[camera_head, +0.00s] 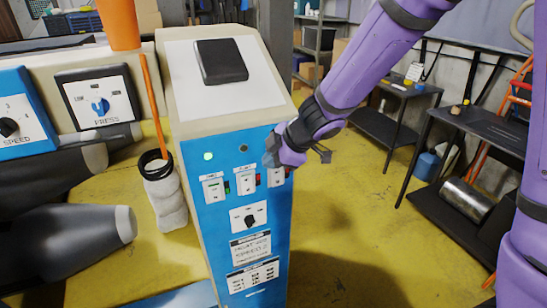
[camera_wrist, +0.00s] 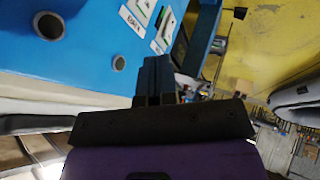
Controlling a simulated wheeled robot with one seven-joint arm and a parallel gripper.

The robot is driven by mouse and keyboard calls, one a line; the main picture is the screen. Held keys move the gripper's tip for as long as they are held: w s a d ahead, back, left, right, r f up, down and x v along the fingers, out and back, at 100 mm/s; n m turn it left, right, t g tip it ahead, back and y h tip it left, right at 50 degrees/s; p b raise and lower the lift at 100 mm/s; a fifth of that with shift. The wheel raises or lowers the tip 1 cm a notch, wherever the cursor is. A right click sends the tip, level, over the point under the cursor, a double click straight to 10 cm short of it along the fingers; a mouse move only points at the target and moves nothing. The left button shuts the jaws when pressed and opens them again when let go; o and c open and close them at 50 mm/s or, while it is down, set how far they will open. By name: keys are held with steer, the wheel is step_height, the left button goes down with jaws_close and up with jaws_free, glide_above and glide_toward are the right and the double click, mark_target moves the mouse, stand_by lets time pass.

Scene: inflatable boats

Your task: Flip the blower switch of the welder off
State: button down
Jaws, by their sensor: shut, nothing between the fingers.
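The welder is a blue and cream cabinet (camera_head: 228,225) in the middle of the head view. Its front has a row of labelled switches: a left switch (camera_head: 213,188), a middle switch (camera_head: 246,180) and a right switch (camera_head: 276,177). Their labels are too small to read, so I cannot tell which is the blower switch. My gripper (camera_head: 271,158) is shut and empty at the right of the panel, just above the right switch and partly in front of it. In the wrist view my gripper (camera_wrist: 155,68) points at the blue panel (camera_wrist: 85,50), with white switch plates (camera_wrist: 142,12) beyond it.
Below the switches is a dial plate (camera_head: 248,217). A black device (camera_head: 221,61) lies on the cabinet top. Left are the press control box (camera_head: 100,97), the speed box (camera_head: 20,120) and a white-wrapped holder (camera_head: 165,190). Yellow floor is clear to the right, before dark tables (camera_head: 480,120).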

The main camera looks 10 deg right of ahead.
steer(key=shift+s+d+r, duration=0.1)
steer(key=shift+d+r, duration=0.1)
steer(key=shift+r, duration=0.2)
steer(key=shift+d, duration=0.1)
steer(key=s+d+r+m+t+h, duration=0.2)
steer(key=d+r+m+t+h, duration=0.15)
steer(key=d+r+m, duration=0.4)
steer(key=s+d+r+m+t+h, duration=0.2)
steer(key=d+r+m+h, duration=0.2)
steer(key=d+r, duration=0.55)
steer(key=s+d+m+g, duration=0.2)
steer(key=s+d+m, duration=0.1)
steer(key=s, duration=0.7)
steer(key=s+d+m+g+y, duration=0.1)
steer(key=s+m, duration=0.4)
steer(key=s, duration=0.6)
steer(key=shift+d+r+g, duration=0.35)
steer(key=shift+d+g, duration=0.5)
steer(key=shift+d, duration=0.3)
steer(key=shift+w, duration=0.1)
